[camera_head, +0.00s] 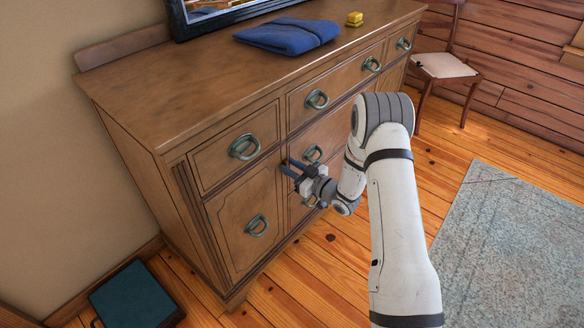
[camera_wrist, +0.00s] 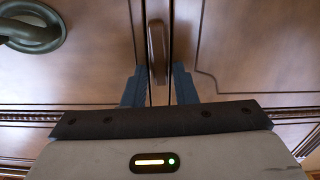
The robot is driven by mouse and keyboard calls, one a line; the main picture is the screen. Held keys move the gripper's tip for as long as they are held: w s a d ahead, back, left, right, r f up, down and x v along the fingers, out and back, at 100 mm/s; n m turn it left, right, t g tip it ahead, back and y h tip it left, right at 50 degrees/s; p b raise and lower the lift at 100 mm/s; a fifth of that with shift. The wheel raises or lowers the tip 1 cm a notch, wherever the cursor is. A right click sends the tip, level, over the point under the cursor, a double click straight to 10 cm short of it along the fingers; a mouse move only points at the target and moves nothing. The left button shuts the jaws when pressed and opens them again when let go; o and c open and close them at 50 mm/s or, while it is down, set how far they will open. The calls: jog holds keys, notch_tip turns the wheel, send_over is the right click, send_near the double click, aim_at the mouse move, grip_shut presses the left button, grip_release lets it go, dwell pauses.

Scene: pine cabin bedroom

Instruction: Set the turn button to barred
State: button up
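The turn button (camera_wrist: 156,42) is a small brown wooden bar on the dresser front in the wrist view. Its long side runs along the narrow seam between two panels, up and down in that picture. I cannot make it out in the head view. My gripper (camera_head: 286,166) is at the front of the dresser (camera_head: 165,85), left of the middle pulls. In the wrist view my gripper (camera_wrist: 160,80) is open, with one blue finger on each side of the seam. The near end of the button lies about level with the fingertips, with nothing visibly gripped.
A ring pull (camera_wrist: 32,28) is at the upper left in the wrist view. A blue folded cloth (camera_head: 287,36) and a yellow block (camera_head: 354,18) lie on the dresser top. A dark green box (camera_head: 133,294) stands on the floor at lower left. A chair (camera_head: 444,66) is behind.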

grip_shut()
jog(key=shift+f+b, duration=0.1)
jog(key=shift+b, duration=0.25)
jog(key=n+b, duration=0.5)
jog(key=b, duration=0.2)
jog(key=s+f+n+b, duration=0.1)
jog(key=n+b, duration=0.4)
jog(key=b, duration=0.2)
jog(key=a+n+b, duration=0.1)
jog(key=n+b, duration=0.4)
jog(key=b, duration=0.2)
jog(key=shift+s+f+n, duration=0.15)
jog(key=shift+f+n, duration=0.15)
jog(key=shift+n, duration=0.1)
jog(key=shift+n+b, duration=0.3)
jog(key=shift+b, duration=0.05)
jog(key=shift+o, duration=1.5)
grip_release()
jog(key=shift+d, duration=0.1)
